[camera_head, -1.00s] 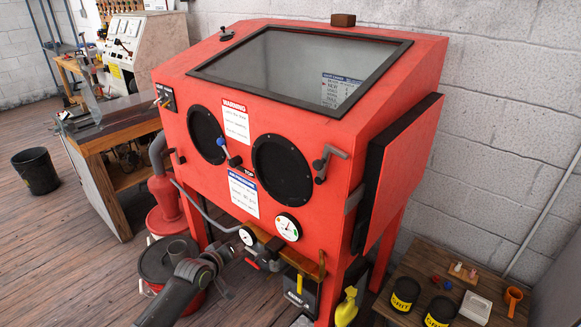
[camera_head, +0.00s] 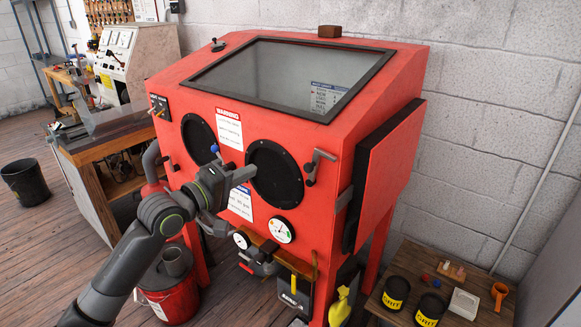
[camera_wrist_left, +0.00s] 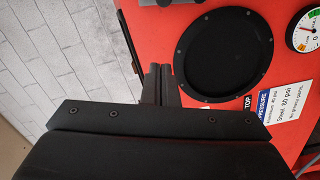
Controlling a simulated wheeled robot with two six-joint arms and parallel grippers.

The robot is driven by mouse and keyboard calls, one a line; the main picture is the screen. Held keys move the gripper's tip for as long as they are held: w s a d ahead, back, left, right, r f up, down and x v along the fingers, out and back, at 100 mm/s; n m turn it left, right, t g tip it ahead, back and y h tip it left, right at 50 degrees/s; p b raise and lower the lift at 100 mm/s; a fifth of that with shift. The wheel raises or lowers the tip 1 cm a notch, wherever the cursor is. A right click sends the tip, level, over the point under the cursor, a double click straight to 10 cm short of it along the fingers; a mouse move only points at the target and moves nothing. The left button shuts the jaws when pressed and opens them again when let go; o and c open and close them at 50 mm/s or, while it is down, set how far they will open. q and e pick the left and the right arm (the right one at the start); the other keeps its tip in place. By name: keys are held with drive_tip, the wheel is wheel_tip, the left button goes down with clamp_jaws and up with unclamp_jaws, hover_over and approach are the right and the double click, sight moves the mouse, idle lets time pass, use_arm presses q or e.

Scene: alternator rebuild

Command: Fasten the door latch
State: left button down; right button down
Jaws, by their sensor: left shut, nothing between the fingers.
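A grey lever (camera_head: 320,163), which looks like the door latch, sits on the red cabinet front near its right edge. The side door (camera_head: 388,175) is a red panel with a black edge on the cabinet's right side; I cannot tell whether it is fully closed. My left gripper (camera_head: 243,175) is shut and empty in front of the cabinet, between the two round glove ports and left of the lever. In the left wrist view, its fingers (camera_wrist_left: 160,84) are together beside a black glove port (camera_wrist_left: 224,52). My right gripper is out of view.
The red blast cabinet (camera_head: 225,80) has a pressure gauge (camera_head: 281,230) below the right port. A low wooden table (camera_head: 408,256) with black tins (camera_head: 396,292) stands at lower right. A red bucket (camera_head: 172,300) stands on the floor near my arm.

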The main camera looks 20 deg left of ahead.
use_arm(q)
drive_tip(key=w+d+f+p, duration=0.1)
drive_tip(key=w+d+p, duration=0.3)
drive_tip(key=w+d, duration=0.3)
drive_tip(key=shift+w+d+f, duration=0.3)
drive_tip(key=shift+w+d, duration=0.1)
drive_tip(key=shift+w, duration=0.35)
